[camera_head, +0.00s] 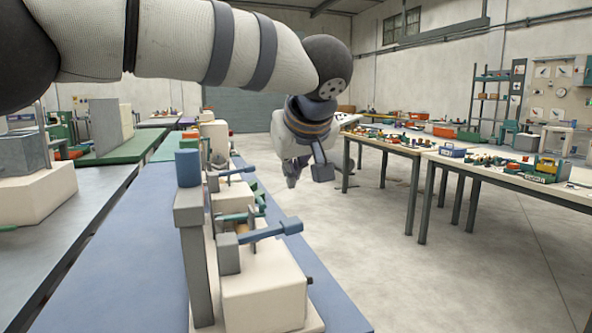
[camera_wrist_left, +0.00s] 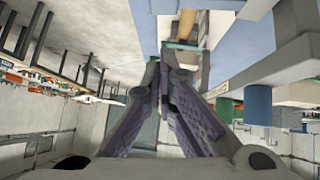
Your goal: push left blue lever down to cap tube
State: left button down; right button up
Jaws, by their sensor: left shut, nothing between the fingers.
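The winder stands on the blue bench top, a cream machine (camera_head: 262,290) with grey posts. A near blue lever (camera_head: 270,231) sticks out to the right from its grey block, roughly level. A farther blue lever (camera_head: 238,171) sticks out behind it. My left gripper (camera_head: 291,182) is shut and empty, pointing down to the right of the machine, apart from both levers in the picture. In the left wrist view its fingertips (camera_wrist_left: 166,58) are together, with part of the machine beyond them. I cannot clearly make out the tube. My right gripper is not in view.
A grey post with a blue cylinder (camera_head: 188,168) rises at the machine's near left. The blue bench (camera_head: 130,270) runs away from me. Tables with small parts (camera_head: 480,163) stand at right, with open floor (camera_head: 400,280) between.

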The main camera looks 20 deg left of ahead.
pick_arm(q)
send_over(293, 222)
jog(key=f, duration=0.4)
jog(key=shift+s+a+f, duration=0.15)
jog(key=shift+a+f, duration=0.1)
jog(key=shift+f, duration=0.15)
jog(key=shift+d+f, duration=0.15)
jog(key=shift+f, duration=1.3)
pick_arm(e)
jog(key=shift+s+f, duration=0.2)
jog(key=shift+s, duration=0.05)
pick_arm(q)
jog(key=shift+f, duration=0.1)
